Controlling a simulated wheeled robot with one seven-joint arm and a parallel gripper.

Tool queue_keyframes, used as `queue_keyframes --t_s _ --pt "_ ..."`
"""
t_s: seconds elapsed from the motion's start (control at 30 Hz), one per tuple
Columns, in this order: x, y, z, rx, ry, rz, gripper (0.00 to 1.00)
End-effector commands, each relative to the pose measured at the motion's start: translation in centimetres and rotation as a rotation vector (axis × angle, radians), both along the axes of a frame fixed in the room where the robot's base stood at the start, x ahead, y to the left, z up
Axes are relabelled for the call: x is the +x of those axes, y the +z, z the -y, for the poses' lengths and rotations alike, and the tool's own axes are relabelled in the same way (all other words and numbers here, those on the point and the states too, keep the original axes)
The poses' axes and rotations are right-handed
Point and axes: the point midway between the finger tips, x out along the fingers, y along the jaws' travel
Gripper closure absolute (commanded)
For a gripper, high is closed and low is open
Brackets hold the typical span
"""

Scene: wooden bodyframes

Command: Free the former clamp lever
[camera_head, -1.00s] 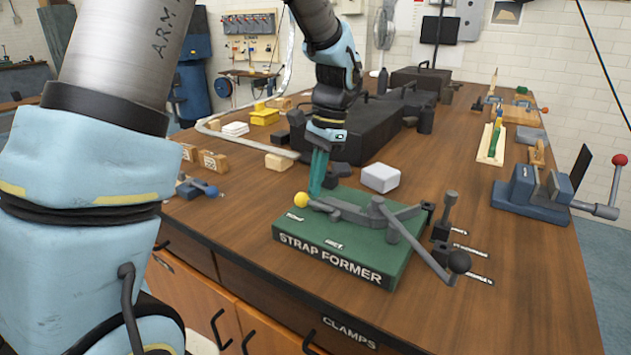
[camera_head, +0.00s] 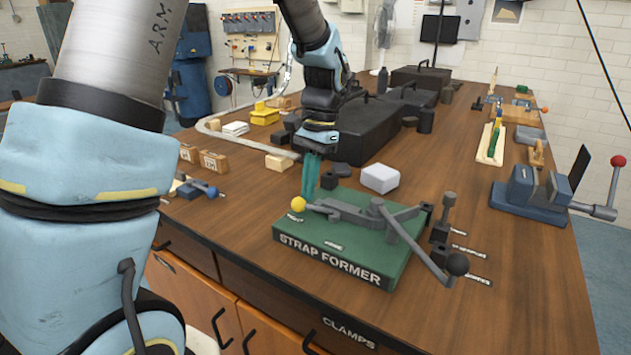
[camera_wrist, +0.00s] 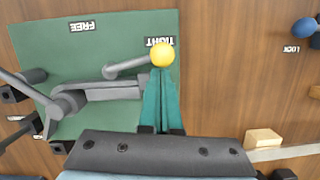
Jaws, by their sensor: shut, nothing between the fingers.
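The strap former (camera_head: 375,256) is a green block with grey metal arms on the wooden bench. Its clamp lever (camera_wrist: 126,66) is a short grey bar ending in a yellow knob (camera_head: 297,204). In the wrist view the knob (camera_wrist: 162,54) partly overlaps the TIGHT label (camera_wrist: 160,42). The FREE label (camera_wrist: 82,26) lies farther left along the same edge. My gripper (camera_head: 308,192) has teal fingers, shut and empty, pointing down just behind the knob. In the wrist view the fingertips (camera_wrist: 162,74) meet the knob's edge; I cannot tell whether they touch it.
A blue vice (camera_head: 530,190) is at right.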

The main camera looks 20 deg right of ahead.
Motion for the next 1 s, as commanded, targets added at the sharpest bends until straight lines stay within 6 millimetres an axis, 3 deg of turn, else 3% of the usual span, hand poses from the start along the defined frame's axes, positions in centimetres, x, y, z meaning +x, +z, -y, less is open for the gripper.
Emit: queue_keyframes --t_s 0.5,1.0 --pt "-2.3 0.1 -2.7 0.003 0.486 -0.003 1.00" --pt "-5.2 0.1 -3.8 0.002 0.932 -0.003 1.00"
